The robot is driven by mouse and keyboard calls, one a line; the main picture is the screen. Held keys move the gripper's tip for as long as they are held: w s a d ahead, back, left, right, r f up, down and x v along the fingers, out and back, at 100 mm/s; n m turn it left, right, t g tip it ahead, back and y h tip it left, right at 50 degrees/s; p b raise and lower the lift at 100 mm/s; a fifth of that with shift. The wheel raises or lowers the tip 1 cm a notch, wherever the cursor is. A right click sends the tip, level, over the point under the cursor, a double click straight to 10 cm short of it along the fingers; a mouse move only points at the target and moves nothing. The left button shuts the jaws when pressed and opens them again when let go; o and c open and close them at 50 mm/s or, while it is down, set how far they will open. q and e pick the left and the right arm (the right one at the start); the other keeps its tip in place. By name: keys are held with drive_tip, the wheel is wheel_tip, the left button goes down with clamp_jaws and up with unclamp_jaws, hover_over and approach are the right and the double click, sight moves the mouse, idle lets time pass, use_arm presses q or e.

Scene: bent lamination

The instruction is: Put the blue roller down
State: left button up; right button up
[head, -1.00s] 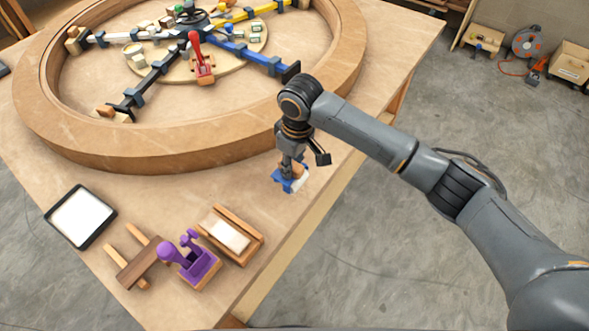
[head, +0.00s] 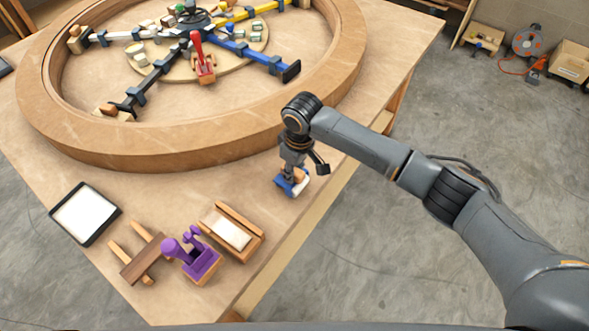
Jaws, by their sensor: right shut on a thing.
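The blue roller (head: 294,186), blue with a pale part, is at the right edge area of the wooden table (head: 160,185), just outside the wooden ring. My right gripper (head: 291,175) points down from above and is shut on it. The gripper hides part of the roller, and I cannot tell whether the roller touches the table top. My left gripper is not in view.
The large wooden ring (head: 120,157) with its spoked fixture fills the back of the table. A white tray (head: 85,213), a wooden rack (head: 143,258), a purple tool (head: 191,255) and a wooden holder with a pale pad (head: 231,232) stand in front. Bare table lies between.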

drive_tip(key=o, duration=0.9)
drive_tip(key=shift+s+d+f, duration=0.2)
drive_tip(key=shift+s+f, duration=0.15)
drive_tip(key=shift+f, duration=0.25)
drive_tip(key=shift+o, duration=0.5)
drive_tip(key=shift+w+f, duration=0.1)
drive_tip(key=shift+w, duration=0.05)
drive_tip(key=shift+r, duration=0.3)
wheel_tip(320, 180, up, 13)
drive_tip(key=b, duration=0.1)
drive_tip(key=shift+d+b, duration=0.3)
drive_tip(key=shift+b, duration=0.1)
